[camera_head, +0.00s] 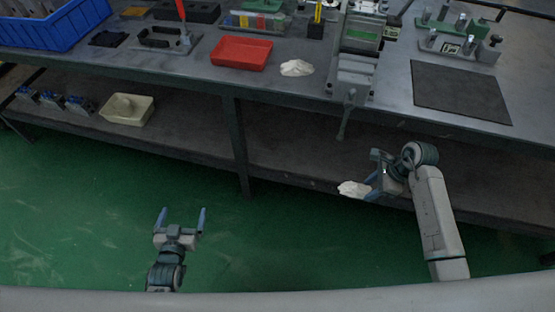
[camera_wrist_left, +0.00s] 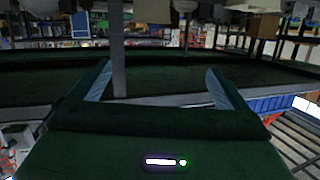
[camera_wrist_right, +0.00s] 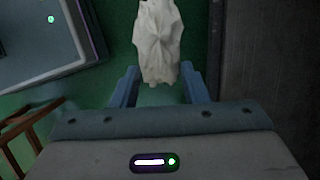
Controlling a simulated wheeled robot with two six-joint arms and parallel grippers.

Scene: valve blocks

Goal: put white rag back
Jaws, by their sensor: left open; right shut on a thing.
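One white rag (camera_head: 352,189) is gripped by my right gripper (camera_head: 370,187), low in front of the bench, apart from the tabletop. In the right wrist view the crumpled rag (camera_wrist_right: 160,40) extends beyond the fingers (camera_wrist_right: 160,82). A second white rag (camera_head: 296,68) lies on the bench top, between the red tray and the vise. My left gripper (camera_head: 182,215) is open and empty over the green floor, away from the bench; its spread fingers also show in the left wrist view (camera_wrist_left: 158,75).
The grey bench (camera_head: 300,88) has a lower shelf holding a cream bin (camera_head: 146,111) with something in it. On top are a red tray (camera_head: 242,65), a vise (camera_head: 352,75) with a handle jutting over the front edge, a dark mat (camera_head: 460,92) and a blue crate (camera_head: 65,28).

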